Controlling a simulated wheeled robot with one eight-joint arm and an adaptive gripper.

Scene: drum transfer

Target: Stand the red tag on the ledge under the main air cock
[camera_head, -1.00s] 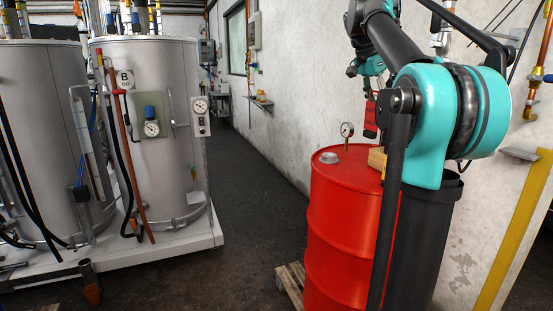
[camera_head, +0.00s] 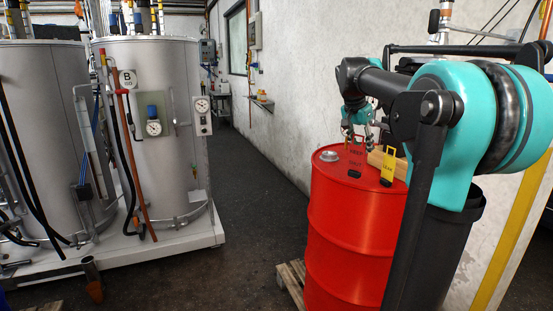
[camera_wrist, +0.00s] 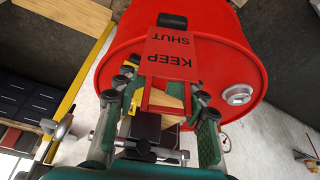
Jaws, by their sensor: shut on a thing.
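The red tag (camera_head: 357,158) reads KEEP SHUT and has a black foot. It shows large in the wrist view (camera_wrist: 172,55), over the red drum (camera_head: 350,220). My gripper (camera_wrist: 165,100) is shut on the tag's red handle end, its foot pointing away from the jaws. In the head view my gripper (camera_head: 357,125) is just above the drum's top, the tag hanging below it. I cannot tell whether the foot touches the drum.
A yellow LEAK tag (camera_head: 388,164) stands on the drum beside a wooden block (camera_head: 378,158). The drum's cap (camera_head: 329,156) is at its left. Grey tanks (camera_head: 155,130) stand left; the aisle floor (camera_head: 255,190) between is clear. A small wall shelf (camera_head: 263,103) is farther back.

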